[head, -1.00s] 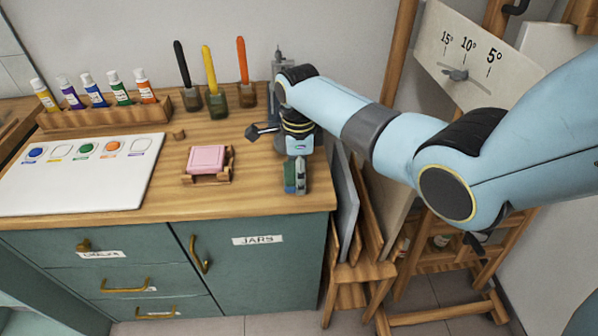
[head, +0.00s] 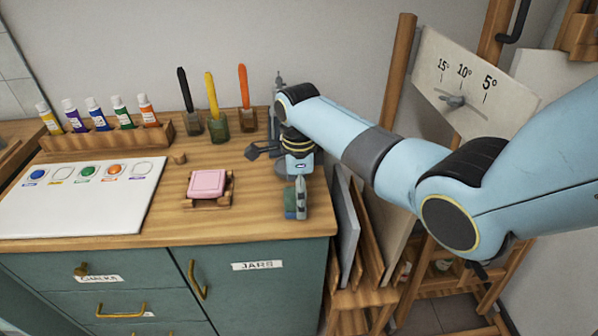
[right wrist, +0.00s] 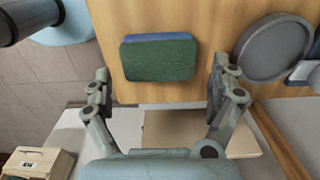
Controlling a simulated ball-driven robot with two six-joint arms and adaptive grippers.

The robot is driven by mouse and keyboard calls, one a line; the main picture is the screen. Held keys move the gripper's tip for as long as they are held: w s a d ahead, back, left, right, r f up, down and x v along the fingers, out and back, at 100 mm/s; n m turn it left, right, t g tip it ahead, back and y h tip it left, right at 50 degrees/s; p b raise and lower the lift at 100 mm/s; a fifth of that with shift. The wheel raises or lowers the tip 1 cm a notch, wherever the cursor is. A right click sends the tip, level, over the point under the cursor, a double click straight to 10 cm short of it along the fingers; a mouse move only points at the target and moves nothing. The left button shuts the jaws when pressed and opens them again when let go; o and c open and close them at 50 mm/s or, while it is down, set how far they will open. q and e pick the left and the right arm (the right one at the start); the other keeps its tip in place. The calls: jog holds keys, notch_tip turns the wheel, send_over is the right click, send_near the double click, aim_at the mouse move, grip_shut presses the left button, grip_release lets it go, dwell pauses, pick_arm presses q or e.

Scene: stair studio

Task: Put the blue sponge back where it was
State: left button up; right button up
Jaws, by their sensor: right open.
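The blue sponge (right wrist: 158,60), with a dark green scouring face up and a blue edge showing, lies on the wooden counter top in the right wrist view. My right gripper (right wrist: 160,78) is open, with one finger on each side of the sponge and a gap to both. In the head view the right gripper (head: 300,198) points down over the right front of the counter, and part of the sponge (head: 290,203) shows as a teal patch beside its finger. My left gripper is not in view.
A pink block (head: 207,183) sits in a small wooden holder (head: 228,196) left of the gripper. Jars with coloured handles (head: 219,131), a paint tube rack (head: 110,138) and a white palette board (head: 80,205) stand farther left. A grey round base (right wrist: 273,47) is close right of the sponge.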

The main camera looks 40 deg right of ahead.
notch_tip(320, 180, up, 10)
jog(key=shift+r, duration=0.2)
dwell(0.5)
